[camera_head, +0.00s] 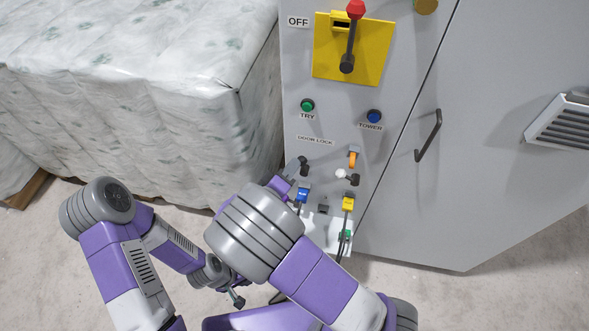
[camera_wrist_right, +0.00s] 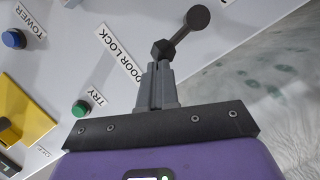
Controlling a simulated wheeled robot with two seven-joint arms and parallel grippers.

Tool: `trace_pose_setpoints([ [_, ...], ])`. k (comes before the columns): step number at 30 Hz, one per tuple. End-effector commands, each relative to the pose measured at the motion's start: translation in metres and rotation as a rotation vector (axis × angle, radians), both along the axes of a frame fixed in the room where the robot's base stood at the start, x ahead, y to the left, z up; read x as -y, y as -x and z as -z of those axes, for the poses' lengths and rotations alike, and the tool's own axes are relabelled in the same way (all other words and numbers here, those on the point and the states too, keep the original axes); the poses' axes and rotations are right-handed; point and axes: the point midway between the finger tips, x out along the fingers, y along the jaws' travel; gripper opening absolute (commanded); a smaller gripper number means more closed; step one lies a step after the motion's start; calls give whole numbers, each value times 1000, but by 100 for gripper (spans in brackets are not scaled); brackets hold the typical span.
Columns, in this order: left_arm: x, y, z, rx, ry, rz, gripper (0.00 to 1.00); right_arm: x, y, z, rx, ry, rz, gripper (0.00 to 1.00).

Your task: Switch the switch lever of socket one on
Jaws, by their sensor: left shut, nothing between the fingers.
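A dark switch lever with a round black knob (camera_wrist_right: 197,17) shows in the right wrist view; its block-like hub (camera_wrist_right: 163,50) is just beyond my right gripper (camera_wrist_right: 157,66). The fingers are close together and appear shut at the hub; contact is unclear. In the head view this dark lever (camera_head: 304,167) is below the DOOR LOCK label, partly behind my right wrist. A second lever with a white knob (camera_head: 340,174) is to its right. A blue plug (camera_head: 303,193) and a yellow plug (camera_head: 347,203) sit below. My left gripper (camera_head: 237,299) is shut and empty, low and away from the panel.
A yellow plate (camera_head: 376,60) with a red-knobbed handle (camera_head: 355,10) is at the cabinet's top. A green TRY button (camera_head: 307,105), a blue TOWER button (camera_head: 374,116) and an orange part (camera_head: 354,157) are on the panel. A door handle (camera_head: 429,135) juts out right.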

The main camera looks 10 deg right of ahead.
Motion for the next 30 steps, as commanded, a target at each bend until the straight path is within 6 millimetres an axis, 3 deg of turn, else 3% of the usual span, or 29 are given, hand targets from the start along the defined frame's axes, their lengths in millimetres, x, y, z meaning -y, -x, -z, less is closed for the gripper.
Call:
trace_pose_setpoints([
  [7, 0, 0, -2, 0, 0, 0, 0, -6, 0, -5, 3, 0, 1, 0],
  [13, 0, 0, -6, 0, 0, 0, 0, -37, 3, -21, 4, -4, 4, 0],
  [21, 0, 0, -18, 0, 0, 0, 0, -75, 53, -28, 1, 0, 4, 0],
  [30, 0, 0, -22, 0, 0, 0, 0, -95, 78, -32, 1, 1, 8, 0],
])
